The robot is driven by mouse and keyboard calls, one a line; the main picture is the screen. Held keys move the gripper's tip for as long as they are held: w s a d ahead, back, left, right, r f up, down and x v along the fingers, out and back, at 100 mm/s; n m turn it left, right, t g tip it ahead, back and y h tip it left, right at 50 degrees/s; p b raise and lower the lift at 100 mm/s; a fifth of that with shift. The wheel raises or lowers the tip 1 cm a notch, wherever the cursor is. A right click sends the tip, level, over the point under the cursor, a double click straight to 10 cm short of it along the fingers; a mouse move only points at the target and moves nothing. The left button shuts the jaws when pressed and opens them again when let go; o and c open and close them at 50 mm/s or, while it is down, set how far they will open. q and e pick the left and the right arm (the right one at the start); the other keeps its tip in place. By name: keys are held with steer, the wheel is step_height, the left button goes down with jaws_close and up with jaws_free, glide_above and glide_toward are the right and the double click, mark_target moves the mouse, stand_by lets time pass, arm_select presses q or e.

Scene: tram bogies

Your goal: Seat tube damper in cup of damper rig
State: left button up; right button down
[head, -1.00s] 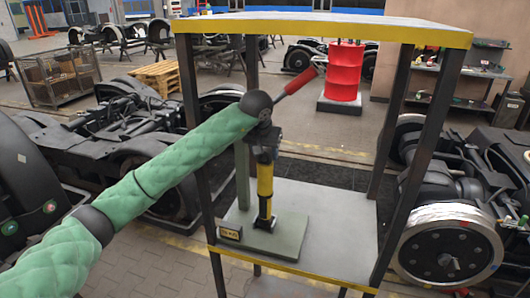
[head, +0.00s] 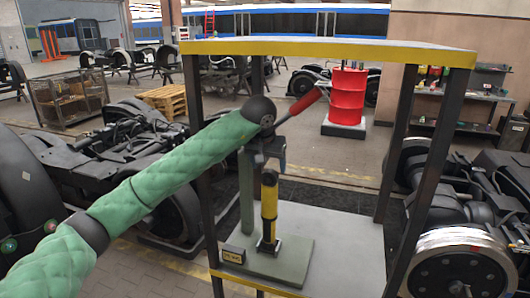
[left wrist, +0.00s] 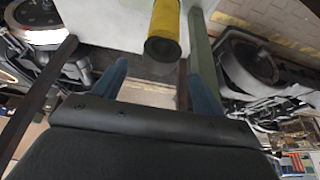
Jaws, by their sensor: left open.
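The tube damper (head: 269,203), a yellow tube with black bands, stands upright on the damper rig's green base plate (head: 292,262). Its lower end is in the dark cup (head: 268,246) there; how deep it sits is hidden. My left gripper (head: 270,158) is above the damper's top, apart from it. In the left wrist view its two blue fingers (left wrist: 160,85) are spread with nothing between them, and the yellow damper (left wrist: 165,22) shows beyond the fingertips. My right gripper is out of view.
A green post (head: 246,190) rises behind the damper, and a red-handled lever (head: 304,103) sits at the rig's top. Dark uprights (head: 398,150) and a yellow-edged top shelf (head: 330,48) frame the space. A small label block (head: 233,254) stands on the plate's front left.

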arm_select(q)
steer(key=d+b+v, duration=0.1)
steer(key=b+v, duration=0.1)
steer(key=v, duration=0.5)
steer(key=shift+a+r+b, duration=0.2)
steer(key=shift+a+b, duration=0.15)
steer(key=shift+a, duration=0.2)
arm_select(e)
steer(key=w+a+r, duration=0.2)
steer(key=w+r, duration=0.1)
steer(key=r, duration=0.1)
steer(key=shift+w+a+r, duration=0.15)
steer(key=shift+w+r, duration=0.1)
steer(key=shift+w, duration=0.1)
arm_select(q)
steer(key=shift+s, duration=0.15)
